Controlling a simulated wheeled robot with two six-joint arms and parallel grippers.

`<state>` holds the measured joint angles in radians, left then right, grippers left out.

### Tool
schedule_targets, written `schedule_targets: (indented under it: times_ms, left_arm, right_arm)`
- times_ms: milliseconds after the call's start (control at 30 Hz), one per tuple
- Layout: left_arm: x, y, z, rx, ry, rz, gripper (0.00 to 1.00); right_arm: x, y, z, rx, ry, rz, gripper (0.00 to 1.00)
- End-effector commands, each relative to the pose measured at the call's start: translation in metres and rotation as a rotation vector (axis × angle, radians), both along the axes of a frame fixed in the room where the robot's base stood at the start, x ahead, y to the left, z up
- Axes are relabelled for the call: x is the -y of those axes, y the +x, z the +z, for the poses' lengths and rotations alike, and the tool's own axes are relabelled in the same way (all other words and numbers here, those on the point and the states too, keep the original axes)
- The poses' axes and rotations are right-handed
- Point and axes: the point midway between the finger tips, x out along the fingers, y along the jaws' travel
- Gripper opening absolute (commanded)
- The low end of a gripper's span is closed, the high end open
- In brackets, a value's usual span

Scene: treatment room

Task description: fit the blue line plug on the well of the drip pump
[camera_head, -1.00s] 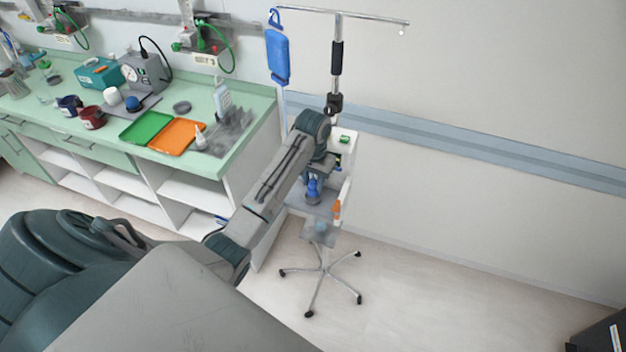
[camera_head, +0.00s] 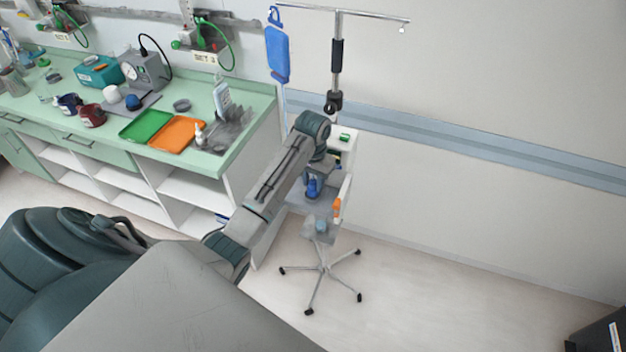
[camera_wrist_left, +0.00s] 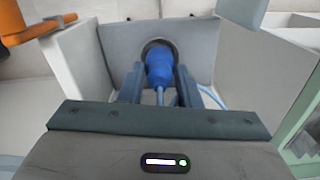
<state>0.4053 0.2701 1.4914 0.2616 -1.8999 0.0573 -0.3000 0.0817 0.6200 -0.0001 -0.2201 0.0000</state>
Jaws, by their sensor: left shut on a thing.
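My left gripper (camera_wrist_left: 159,85) is shut on the blue line plug (camera_wrist_left: 160,66), with one finger on each side of it. The plug's front end is at the dark round well (camera_wrist_left: 148,45) in the grey panel of the drip pump (camera_wrist_left: 112,45). The plug covers most of the well, and I cannot tell how deep it sits. In the head view the blue plug (camera_head: 312,187) shows below my left wrist, at the pump (camera_head: 347,141) on the wheeled stand. My right gripper is in neither view.
Pale walls (camera_wrist_left: 72,62) flank the grey panel, and an orange clamp (camera_wrist_left: 38,28) is at the left. A thin blue line (camera_wrist_left: 212,96) trails from the plug. The pole (camera_head: 337,60) carries a blue bag (camera_head: 278,52).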

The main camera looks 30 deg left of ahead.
Motion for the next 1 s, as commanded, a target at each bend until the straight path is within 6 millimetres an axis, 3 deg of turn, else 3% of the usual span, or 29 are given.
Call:
schedule_targets:
  times_ms: [1000]
  left_arm:
    - [0.000, 0.000, -0.013, 0.000, 0.000, 0.000, 0.09]
  right_arm:
    - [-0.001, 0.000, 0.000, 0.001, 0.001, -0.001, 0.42]
